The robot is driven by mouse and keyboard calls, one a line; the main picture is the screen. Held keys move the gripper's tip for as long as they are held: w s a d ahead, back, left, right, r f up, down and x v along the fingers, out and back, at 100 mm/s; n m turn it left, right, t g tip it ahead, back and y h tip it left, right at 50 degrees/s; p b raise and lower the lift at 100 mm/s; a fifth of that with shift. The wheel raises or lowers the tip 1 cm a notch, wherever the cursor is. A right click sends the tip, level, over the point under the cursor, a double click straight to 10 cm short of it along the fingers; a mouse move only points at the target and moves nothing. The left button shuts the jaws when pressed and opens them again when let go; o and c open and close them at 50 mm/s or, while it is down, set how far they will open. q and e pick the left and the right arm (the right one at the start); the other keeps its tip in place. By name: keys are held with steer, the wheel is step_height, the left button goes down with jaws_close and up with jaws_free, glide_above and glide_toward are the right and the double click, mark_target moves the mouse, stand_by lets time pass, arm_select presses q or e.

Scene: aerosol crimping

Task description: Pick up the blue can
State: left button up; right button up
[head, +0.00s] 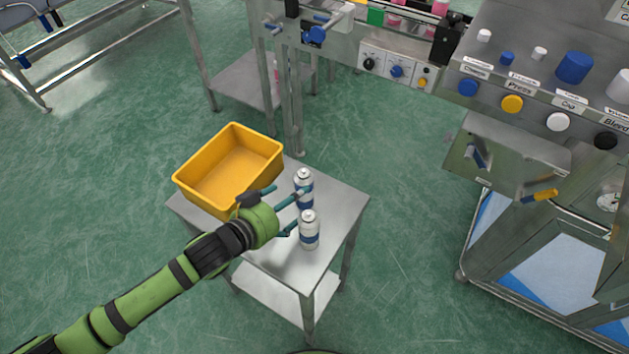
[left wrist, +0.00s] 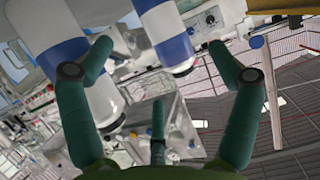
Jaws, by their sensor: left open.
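Two white cans with blue bands stand upright on a small metal table (head: 338,205). The far can (head: 304,179) shows blue low on its body, and the near can (head: 309,228) has a blue band near its base. My left gripper (head: 294,209) is open, with its fingers reaching in from the left beside the cans. One finger crosses in front of the far can. In the left wrist view, one can (left wrist: 165,32) shows between the open fingers (left wrist: 160,50), and another can (left wrist: 68,48) is partly behind the left finger. I cannot tell whether any finger touches a can.
A yellow bin (head: 229,165) sits on the table's far left part, close to my left gripper. A metal machine with colored knobs (head: 512,103) stands to the right. A conveyor frame (head: 290,70) stands behind the table. Green floor lies open between the table and the machine.

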mark_target(304, 209)
arm_select(q)
steer(key=shift+x, duration=0.85)
steer(key=x, duration=0.4)
steer(key=shift+f+p, duration=0.2)
steer(key=shift+p, duration=0.2)
steer(key=shift+w, duration=0.1)
steer(key=c, duration=1.1)
steer(key=shift+c, duration=0.8)
arm_select(e)
steer(key=s, duration=0.1)
steer(key=s+a, duration=0.1)
steer(key=s, duration=0.1)
steer(key=shift+s+a+r, duration=0.1)
steer(key=shift+a+r, duration=0.25)
steer(key=shift+r, duration=0.05)
